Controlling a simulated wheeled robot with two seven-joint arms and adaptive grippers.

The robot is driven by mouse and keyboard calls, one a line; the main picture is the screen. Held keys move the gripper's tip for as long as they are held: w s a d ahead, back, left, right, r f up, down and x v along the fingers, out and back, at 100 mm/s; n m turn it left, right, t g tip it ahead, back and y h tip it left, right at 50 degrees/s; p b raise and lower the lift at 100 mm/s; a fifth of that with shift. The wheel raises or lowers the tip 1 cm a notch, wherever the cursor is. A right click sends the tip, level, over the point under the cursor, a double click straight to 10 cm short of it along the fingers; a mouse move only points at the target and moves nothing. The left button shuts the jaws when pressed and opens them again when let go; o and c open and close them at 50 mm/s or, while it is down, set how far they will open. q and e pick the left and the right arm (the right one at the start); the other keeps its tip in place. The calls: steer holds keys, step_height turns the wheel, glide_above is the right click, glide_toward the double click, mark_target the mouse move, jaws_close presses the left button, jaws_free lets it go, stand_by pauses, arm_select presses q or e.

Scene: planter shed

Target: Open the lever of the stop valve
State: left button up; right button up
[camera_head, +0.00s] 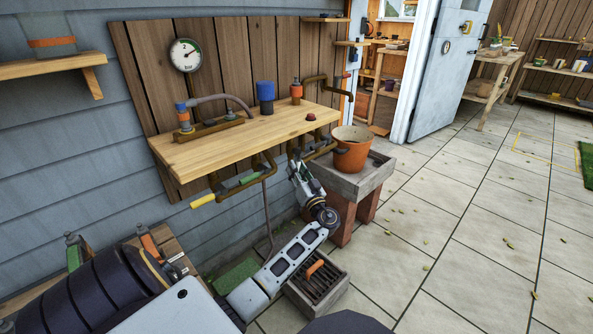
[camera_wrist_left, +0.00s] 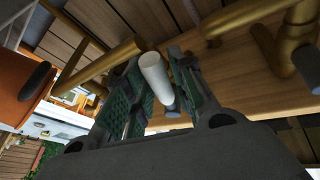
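My left gripper (camera_head: 301,163) reaches up under the wooden shelf, at the pipework left of the orange pot. In the left wrist view, its two green-padded fingers (camera_wrist_left: 158,85) stand close on either side of a pale grey rod-shaped lever (camera_wrist_left: 154,74). The lever sits beside brass pipes (camera_wrist_left: 105,62). In the head view the gripper hides this lever and most of its valve. Another valve, with a green body and a yellow-ended handle (camera_head: 203,201), hangs farther left. My right gripper is not in view.
An orange pot (camera_head: 351,150) stands on a stone sink (camera_head: 378,178) close on the right. A grated drain box (camera_head: 330,300) lies below my forearm. Paving at right is open.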

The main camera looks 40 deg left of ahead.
arm_select(q)
steer(key=shift+o, duration=1.3)
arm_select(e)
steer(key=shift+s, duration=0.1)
arm_select(q)
steer(key=v, duration=1.2)
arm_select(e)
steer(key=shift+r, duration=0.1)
arm_select(q)
step_height(320, 180, up, 9)
steer(key=p, duration=0.9)
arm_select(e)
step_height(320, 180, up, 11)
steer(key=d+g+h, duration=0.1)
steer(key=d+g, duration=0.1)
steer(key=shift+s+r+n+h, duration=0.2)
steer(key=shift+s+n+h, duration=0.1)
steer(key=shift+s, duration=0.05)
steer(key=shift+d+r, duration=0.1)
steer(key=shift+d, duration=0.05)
